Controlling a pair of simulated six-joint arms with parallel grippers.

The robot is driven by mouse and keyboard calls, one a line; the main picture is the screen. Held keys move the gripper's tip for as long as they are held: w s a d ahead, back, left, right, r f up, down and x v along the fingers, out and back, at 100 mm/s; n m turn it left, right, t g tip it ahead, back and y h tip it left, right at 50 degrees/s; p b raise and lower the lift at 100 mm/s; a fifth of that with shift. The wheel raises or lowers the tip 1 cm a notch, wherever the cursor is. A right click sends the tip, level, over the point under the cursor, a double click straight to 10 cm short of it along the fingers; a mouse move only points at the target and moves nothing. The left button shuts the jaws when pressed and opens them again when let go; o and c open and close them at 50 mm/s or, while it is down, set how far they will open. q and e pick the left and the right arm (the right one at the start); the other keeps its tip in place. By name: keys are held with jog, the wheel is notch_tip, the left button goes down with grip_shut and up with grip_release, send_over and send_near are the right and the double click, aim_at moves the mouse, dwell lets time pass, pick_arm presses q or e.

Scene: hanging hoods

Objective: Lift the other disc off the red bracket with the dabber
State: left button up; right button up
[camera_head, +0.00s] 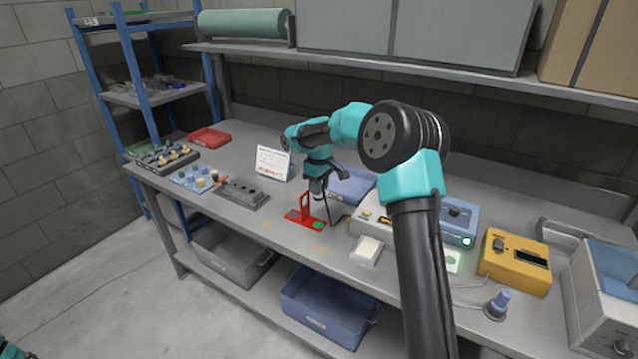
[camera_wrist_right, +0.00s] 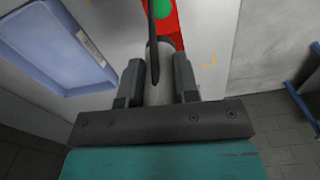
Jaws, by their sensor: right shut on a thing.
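The red bracket (camera_head: 305,213) stands on the grey bench near its front edge, with an upright frame and a flat base. A green disc (camera_head: 318,225) lies on the right end of its base. Any second disc is too small or hidden to make out. My right gripper (camera_head: 317,182) is shut on the dabber (camera_head: 318,195), a grey cylinder held upright just above and behind the bracket. The right wrist view shows the dabber (camera_wrist_right: 158,82) between both fingers, with the red bracket (camera_wrist_right: 178,30) and the green disc (camera_wrist_right: 162,8) beyond it.
A dark cable (camera_head: 342,215) runs from near the dabber to the right. A beige device (camera_head: 370,222) and white pad (camera_head: 367,250) stand close right.

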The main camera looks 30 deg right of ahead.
jog(key=shift+f, duration=5.5)
jog(key=shift+f, duration=0.2)
jog(key=shift+r, duration=3.5)
